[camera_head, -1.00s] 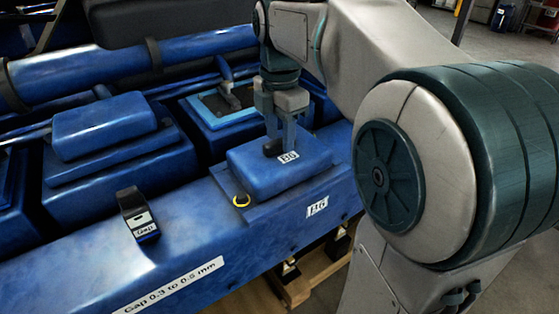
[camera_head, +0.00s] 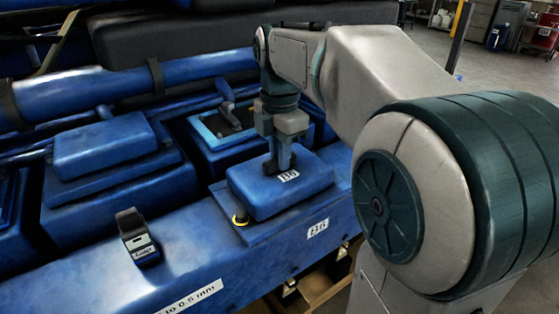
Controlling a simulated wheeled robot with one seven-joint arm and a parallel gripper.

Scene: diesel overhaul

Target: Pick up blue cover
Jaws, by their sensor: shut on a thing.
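The blue cover (camera_head: 258,190) is a block with rounded edges and a small white label on top. It sits over a flat blue base on the engine's front ledge, at the middle of the picture. Any gap beneath it is too small to tell. My gripper (camera_head: 279,168) points down at the top of this cover, just behind the label. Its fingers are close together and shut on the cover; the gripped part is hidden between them.
A similar blue cover (camera_head: 105,145) stands to the left. A light-blue framed opening (camera_head: 222,128) lies behind. A black strapped device (camera_head: 138,240) rests on the ledge (camera_head: 190,262). A yellow ring (camera_head: 240,220) is at the cover's left corner. A thick blue pipe (camera_head: 110,85) runs behind.

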